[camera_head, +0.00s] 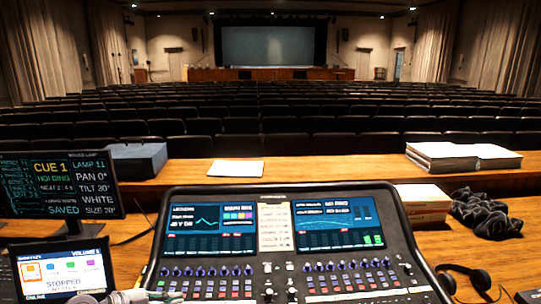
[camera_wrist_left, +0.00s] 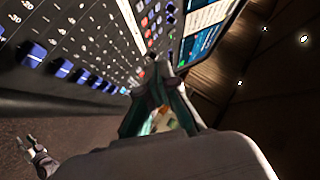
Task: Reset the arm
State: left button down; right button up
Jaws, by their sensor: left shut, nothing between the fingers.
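My left gripper (camera_head: 122,297) shows only in part at the bottom edge of the head view, between the small screen at the left and the mixing desk (camera_head: 157,270). In the left wrist view my left gripper (camera_wrist_left: 160,70) points away from the camera with its fingertips together and nothing held. There its tips overlap the desk's edge in the picture; I cannot tell the gap. A small grey pronged shape, seemingly my right gripper (camera_wrist_left: 30,146), is at the lower left of that view. It is too small to read its fingers. The head view does not show it.
A monitor (camera_head: 60,185) and a small screen (camera_head: 62,272) stand at the left. A white sheet (camera_head: 235,172) and binders (camera_head: 440,157) rest on the ledge behind.

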pick_arm(q)
jog(key=s+d+r+n+t, duration=0.2)
jog(key=d+r+n+t, duration=0.25)
jog(key=r+t, duration=0.3)
jog(key=s+a+f+n+g+y, duration=0.2)
jog(key=s+a+f+n+y, duration=0.2)
jog(key=s+f+n+y, duration=0.25)
jog(key=s+a+f+n+g+y, duration=0.3)
jog(key=s+f+n+y, duration=0.3)
jog(key=s+n, duration=0.2)
jog(key=s+d+f+g+h, duration=0.2)
jog(key=s+d+f+g, duration=0.15)
jog(key=s, duration=0.45)
jog(key=s+d+f+g+h, duration=0.15)
jog(key=s+g, duration=0.25)
jog(key=s, duration=0.5)
notch_tip(320, 180, down, 29)
jog(key=s+m+g+b, duration=0.1)
jog(key=g+b, duration=0.1)
jog(key=s+a+f+b, duration=0.2)
jog(key=s+f, duration=1.5)
jog(key=f, duration=0.1)
jog(key=shift+g+y, duration=0.3)
jog(key=shift+g, duration=0.1)
pick_arm(e)
notch_tip(320, 180, down, 4)
jog(key=shift+s+a+r, duration=0.1)
jog(key=shift+s, duration=0.05)
